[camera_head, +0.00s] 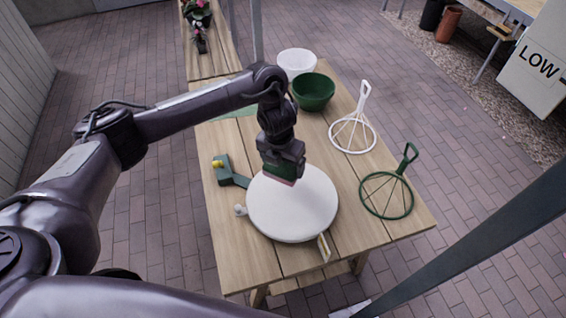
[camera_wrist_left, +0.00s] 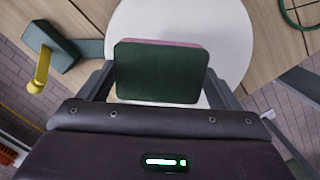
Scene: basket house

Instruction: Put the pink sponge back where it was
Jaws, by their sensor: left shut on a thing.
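My left gripper (camera_head: 281,180) is shut on the sponge, over the upper left part of a round white disc on the wooden table. In the left wrist view the sponge (camera_wrist_left: 160,72) shows a dark green face with a thin pink edge along its far side, and the gripper fingers (camera_wrist_left: 160,80) stand on either side of it. The white disc (camera_head: 310,212) lies beneath. I cannot tell whether the sponge touches the disc. My right gripper is not in view.
A white bowl (camera_head: 297,62), a green bowl (camera_head: 313,92), a white wire stand (camera_head: 352,133) and a green wire stand (camera_head: 388,195) stand on the table (camera_head: 240,260). A small yellow-white piece (camera_head: 324,247) is at the disc's front edge.

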